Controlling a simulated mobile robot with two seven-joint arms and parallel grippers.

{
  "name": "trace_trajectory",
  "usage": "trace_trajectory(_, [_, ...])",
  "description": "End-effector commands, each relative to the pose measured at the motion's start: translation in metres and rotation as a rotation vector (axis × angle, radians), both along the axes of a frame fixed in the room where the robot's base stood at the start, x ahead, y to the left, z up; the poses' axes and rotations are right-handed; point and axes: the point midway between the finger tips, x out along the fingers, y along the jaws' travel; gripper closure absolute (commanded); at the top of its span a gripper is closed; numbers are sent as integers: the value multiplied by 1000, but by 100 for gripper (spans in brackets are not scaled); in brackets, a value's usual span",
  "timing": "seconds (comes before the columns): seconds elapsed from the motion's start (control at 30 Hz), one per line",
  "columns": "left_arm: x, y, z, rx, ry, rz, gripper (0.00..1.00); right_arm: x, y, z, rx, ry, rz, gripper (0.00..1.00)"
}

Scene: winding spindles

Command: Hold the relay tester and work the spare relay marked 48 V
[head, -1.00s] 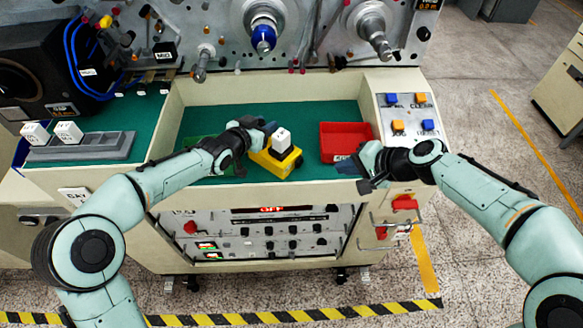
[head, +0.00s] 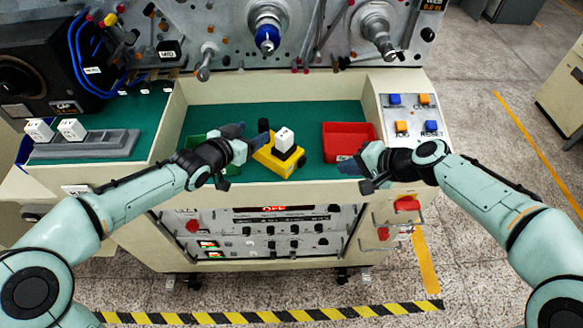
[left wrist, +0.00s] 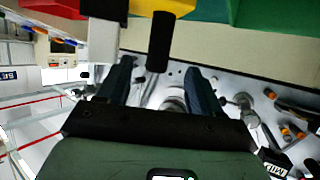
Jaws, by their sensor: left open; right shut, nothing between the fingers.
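The yellow relay tester (head: 276,163) stands on the green bench mat, with a white relay (head: 284,139) upright in its dark socket and an upright black handle (head: 263,126) at its far left end. My left gripper (head: 246,138) is open just left of the tester. In the left wrist view the black handle (left wrist: 160,42) shows beyond and between the spread fingers, which do not grip it. My right gripper (head: 350,168) is shut and empty at the bench's front edge, by the red bin. Two white relays (head: 39,131) (head: 72,129) stand in the grey rack (head: 100,146) at the left; their markings are unreadable.
The red bin (head: 347,136) lies right of the tester. A green tray (head: 196,142) is partly hidden behind my left gripper. A button panel (head: 412,117) is at the right, and metal spindles (head: 375,28) project from the back panel. The mat behind the tester is clear.

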Motion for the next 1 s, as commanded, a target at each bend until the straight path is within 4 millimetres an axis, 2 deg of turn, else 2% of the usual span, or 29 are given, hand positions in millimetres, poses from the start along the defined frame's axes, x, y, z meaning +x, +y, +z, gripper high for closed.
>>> trace_trajectory(0.2, [-17,14,8,3,2,6,35,0,0,0,0,0,0,100])
trace_trajectory(0.5, [-30,21,15,0,1,4,35,0,0,0,0,0,0,100])
trace_trajectory(1.0, [-34,22,16,1,1,1,35,0,0,0,0,0,0,100])
